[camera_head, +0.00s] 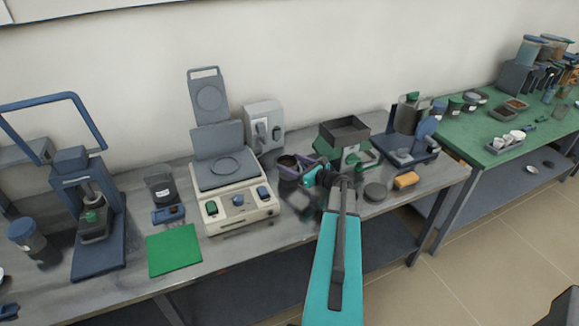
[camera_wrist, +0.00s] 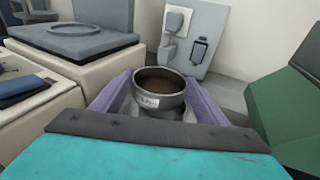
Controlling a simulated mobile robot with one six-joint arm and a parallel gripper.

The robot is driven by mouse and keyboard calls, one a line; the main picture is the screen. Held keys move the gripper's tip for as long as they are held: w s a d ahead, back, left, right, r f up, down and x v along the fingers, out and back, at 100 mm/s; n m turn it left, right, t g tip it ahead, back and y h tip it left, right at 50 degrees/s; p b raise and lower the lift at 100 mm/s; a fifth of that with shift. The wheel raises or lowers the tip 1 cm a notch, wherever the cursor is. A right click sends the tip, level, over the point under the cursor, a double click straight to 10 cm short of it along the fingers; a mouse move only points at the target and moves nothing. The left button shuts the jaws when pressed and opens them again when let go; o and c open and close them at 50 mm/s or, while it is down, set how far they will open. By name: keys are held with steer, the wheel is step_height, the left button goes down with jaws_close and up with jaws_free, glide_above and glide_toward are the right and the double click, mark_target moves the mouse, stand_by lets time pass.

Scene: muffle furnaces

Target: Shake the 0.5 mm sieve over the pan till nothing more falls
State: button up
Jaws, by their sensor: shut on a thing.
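A round grey metal sieve (camera_wrist: 160,90) with a small white label, too blurred to read fully, sits between the purple fingers of my gripper (camera_wrist: 160,98). Brown material lies inside it. My gripper is shut on the sieve and holds it roughly level. In the head view the sieve (camera_head: 287,162) is just right of the cream balance-like machine, with my gripper (camera_head: 293,168) around it. A grey rounded shape (camera_wrist: 189,116) shows partly behind and below the sieve; I cannot tell whether it is the pan. Whether anything is falling is not visible.
The cream machine (camera_head: 240,208) with its raised lid stands close on the left. A green-and-grey hopper device (camera_head: 345,140) stands close on the right. A green mat (camera_head: 174,250) lies front left.

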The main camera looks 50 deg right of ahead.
steer(key=shift+d, duration=0.1)
steer(key=shift+d, duration=1.3)
steer(key=shift+a, duration=0.1)
steer(key=shift+a, duration=1.3)
steer(key=shift+d, duration=1.4)
steer(key=shift+a+b, duration=0.15)
steer(key=shift+b, duration=0.2)
